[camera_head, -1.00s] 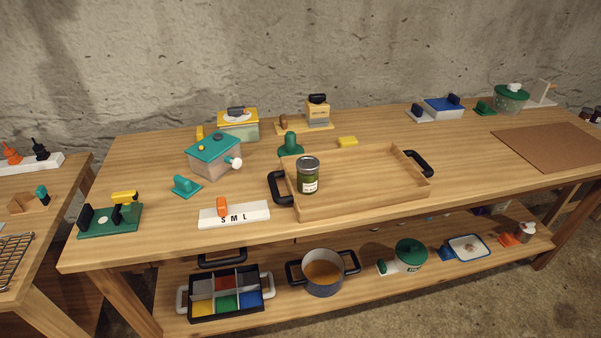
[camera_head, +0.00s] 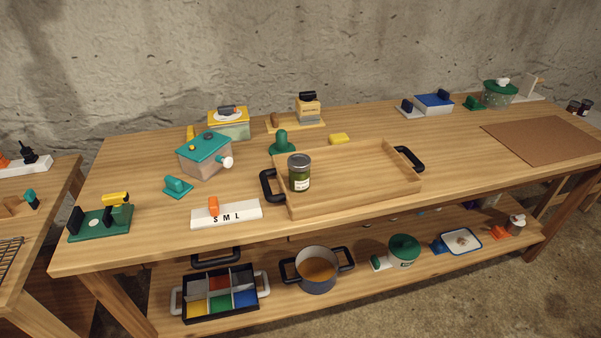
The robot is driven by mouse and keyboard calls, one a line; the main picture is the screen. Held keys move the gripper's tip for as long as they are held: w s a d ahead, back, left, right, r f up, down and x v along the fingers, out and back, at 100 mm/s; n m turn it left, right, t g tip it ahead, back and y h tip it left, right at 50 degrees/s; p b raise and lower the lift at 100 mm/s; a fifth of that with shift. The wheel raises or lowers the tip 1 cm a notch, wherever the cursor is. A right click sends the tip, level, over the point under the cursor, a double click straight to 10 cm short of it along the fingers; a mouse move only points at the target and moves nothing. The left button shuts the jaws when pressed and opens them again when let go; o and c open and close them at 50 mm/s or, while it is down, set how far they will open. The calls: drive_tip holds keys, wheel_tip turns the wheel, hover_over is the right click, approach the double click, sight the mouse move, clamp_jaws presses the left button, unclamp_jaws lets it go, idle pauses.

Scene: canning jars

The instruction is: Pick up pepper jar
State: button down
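A glass jar with green contents, a grey lid and a white label (camera_head: 299,174) stands upright in the left end of a wooden tray (camera_head: 365,165) on the table. I cannot read its label, so I cannot tell whether it is the pepper jar. Two small dark jars (camera_head: 579,107) stand at the far right edge of the view, too small to identify. My gripper is not in view.
The tray has black handles (camera_head: 409,158) at its ends. A lower shelf holds a pot (camera_head: 318,272). The table right of the tray is clear up to a brown mat (camera_head: 545,140).

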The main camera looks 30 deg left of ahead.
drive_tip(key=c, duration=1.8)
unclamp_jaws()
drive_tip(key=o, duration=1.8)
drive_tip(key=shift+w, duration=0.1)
